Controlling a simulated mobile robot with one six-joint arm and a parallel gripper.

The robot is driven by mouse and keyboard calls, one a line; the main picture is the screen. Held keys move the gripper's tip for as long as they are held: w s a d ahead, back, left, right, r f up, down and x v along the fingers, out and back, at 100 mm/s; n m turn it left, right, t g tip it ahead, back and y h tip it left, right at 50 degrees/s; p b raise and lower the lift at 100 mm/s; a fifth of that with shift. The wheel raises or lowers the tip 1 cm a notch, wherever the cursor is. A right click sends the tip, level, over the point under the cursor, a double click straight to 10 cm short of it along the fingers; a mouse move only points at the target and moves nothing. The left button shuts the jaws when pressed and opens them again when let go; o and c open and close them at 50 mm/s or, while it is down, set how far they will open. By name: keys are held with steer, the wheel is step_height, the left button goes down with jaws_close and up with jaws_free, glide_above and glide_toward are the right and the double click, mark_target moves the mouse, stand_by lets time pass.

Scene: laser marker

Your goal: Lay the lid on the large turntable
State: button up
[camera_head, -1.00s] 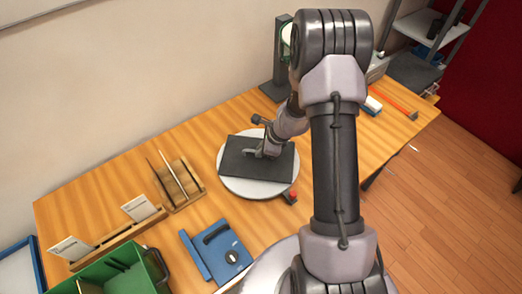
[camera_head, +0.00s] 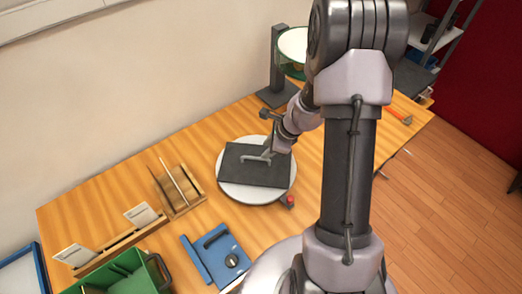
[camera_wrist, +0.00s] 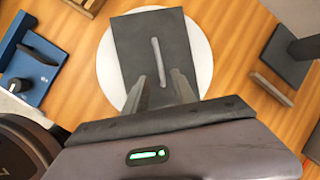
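The lid (camera_head: 240,170) is a dark flat rectangular plate with a grey bar handle. It lies flat on the large turntable (camera_head: 250,195), a white disc on the table. In the wrist view the lid (camera_wrist: 135,45) covers the middle of the turntable (camera_wrist: 203,55), and white rim shows at its sides. My gripper (camera_head: 268,152) is just above the lid near its handle.
A blue device (camera_head: 217,255) stands in front of the turntable, with a green crate (camera_head: 125,275) at front left. Wooden racks (camera_head: 178,188) stand on the left. A dark stand (camera_head: 278,65) rises behind. An orange-handled tool (camera_head: 400,115) lies at the right.

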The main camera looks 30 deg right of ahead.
steer(key=s+a+r+n, duration=0.3)
steer(key=a+r+n, duration=0.25)
steer(key=r, duration=0.55)
steer(key=s+a+r+n, duration=0.3)
steer(key=a+r+n, duration=0.3)
steer(key=r, duration=0.5)
steer(key=s+a+r+n, duration=0.2)
steer(key=s+r+n, duration=0.1)
steer(key=s, duration=0.4)
steer(key=s+a+r+n+t, duration=0.1)
steer(key=s+a+r+n, duration=0.2)
steer(key=s, duration=0.4)
steer(key=shift+s+a+r+n+t+h+p, duration=0.15)
steer(key=shift+s+r+n+t+h+p, duration=0.3)
steer(key=shift+n, duration=0.8)
